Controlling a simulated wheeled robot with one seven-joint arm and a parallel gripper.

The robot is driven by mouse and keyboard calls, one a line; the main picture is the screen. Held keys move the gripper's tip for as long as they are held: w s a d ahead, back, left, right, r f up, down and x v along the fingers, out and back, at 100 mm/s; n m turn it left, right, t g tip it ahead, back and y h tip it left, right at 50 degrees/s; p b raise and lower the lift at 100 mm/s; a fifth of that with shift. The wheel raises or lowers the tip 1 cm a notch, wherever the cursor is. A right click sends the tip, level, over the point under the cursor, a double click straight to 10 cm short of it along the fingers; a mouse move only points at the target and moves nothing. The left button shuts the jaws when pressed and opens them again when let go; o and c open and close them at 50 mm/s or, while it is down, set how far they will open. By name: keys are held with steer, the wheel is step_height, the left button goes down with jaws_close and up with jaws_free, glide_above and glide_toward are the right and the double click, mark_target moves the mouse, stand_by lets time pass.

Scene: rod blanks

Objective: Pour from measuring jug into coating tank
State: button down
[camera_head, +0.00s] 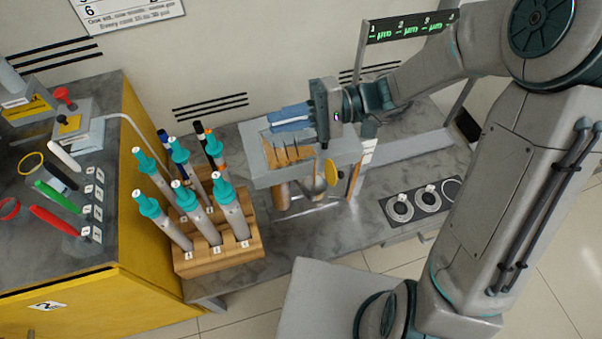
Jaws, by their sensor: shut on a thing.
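My gripper (314,116) is at the upper middle, reaching left from the end of my arm. It is shut on a blue thing (288,117), which I take to be the measuring jug, though its shape is hard to make out. The blue thing lies just above the back of a grey open-topped box (333,160), which looks like the coating tank. The box has an orange-brown inside with several dark upright strips. I cannot tell whether anything is flowing, or whether jug and box touch.
A wooden rack (217,259) holds several grey rods with teal tops, left of the box. A yellow-sided bench (150,290) with coloured-handled tools stands at far left. A panel with round dials (428,200) lies on the right. A framed green display (410,28) stands behind.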

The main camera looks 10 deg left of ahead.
steer(key=shift+w+d+r+g+y+b, duration=0.15)
steer(key=shift+w+d+g+y+b, duration=0.15)
steer(key=shift+d+y+b, duration=0.25)
stand_by(2.3)
stand_by(0.6)
steer(key=shift+s+a+t+h+p, duration=0.45)
steer(key=shift+a+h+p, duration=0.2)
steer(key=shift+a+h, duration=0.2)
steer(key=shift+s+a, duration=0.2)
steer(key=shift+a, duration=0.1)
steer(key=shift+f+h, duration=0.25)
steer(key=shift+h, duration=0.05)
